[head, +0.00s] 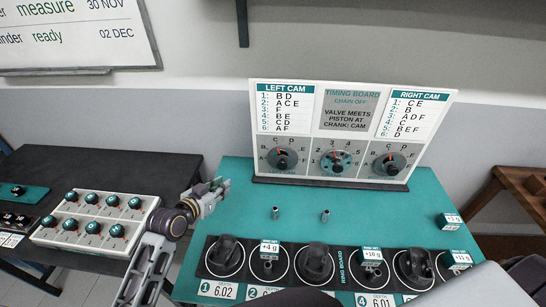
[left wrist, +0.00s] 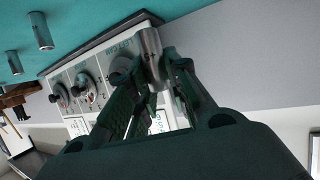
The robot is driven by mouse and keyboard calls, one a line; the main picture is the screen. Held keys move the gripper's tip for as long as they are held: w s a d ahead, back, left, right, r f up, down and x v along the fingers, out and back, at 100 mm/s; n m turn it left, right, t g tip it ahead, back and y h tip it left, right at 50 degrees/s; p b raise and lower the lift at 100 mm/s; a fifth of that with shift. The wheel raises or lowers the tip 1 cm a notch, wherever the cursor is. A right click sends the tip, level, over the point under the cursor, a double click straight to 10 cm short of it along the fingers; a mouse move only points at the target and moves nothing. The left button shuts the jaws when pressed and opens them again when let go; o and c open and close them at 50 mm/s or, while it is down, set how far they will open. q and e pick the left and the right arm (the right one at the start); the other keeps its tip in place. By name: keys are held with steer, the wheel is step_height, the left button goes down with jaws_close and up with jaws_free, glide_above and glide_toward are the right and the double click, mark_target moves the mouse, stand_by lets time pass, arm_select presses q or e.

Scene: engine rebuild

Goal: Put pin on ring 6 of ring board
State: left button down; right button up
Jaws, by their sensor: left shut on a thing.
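My left gripper (head: 218,188) is above the left edge of the teal mat. In the left wrist view the gripper (left wrist: 155,70) is shut on a metal pin (left wrist: 151,52), a short grey cylinder between the fingertips. Two more pins stand upright on the mat, a left one (head: 275,212) and a right one (head: 325,215). The ring board (head: 340,283) is a dark strip with a row of white rings along the front of the mat. Its right-end ring, apparently ring 6, has a +11 g box (head: 460,259) at it; its number is hidden. My right gripper is not in view.
Black pistons (head: 315,260) and boxes occupy the rings. A loose box (head: 449,221) lies on the mat's right side. The timing board (head: 345,135) stands at the back. A white panel of knobs (head: 95,222) is at left. The middle of the mat (head: 380,215) is clear.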

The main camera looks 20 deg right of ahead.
arm_select(q)
steer(key=shift+w, duration=0.1)
steer(key=w+r+b, duration=0.2)
steer(key=w+r, duration=0.1)
steer(key=shift+a, duration=0.15)
stand_by(0.7)
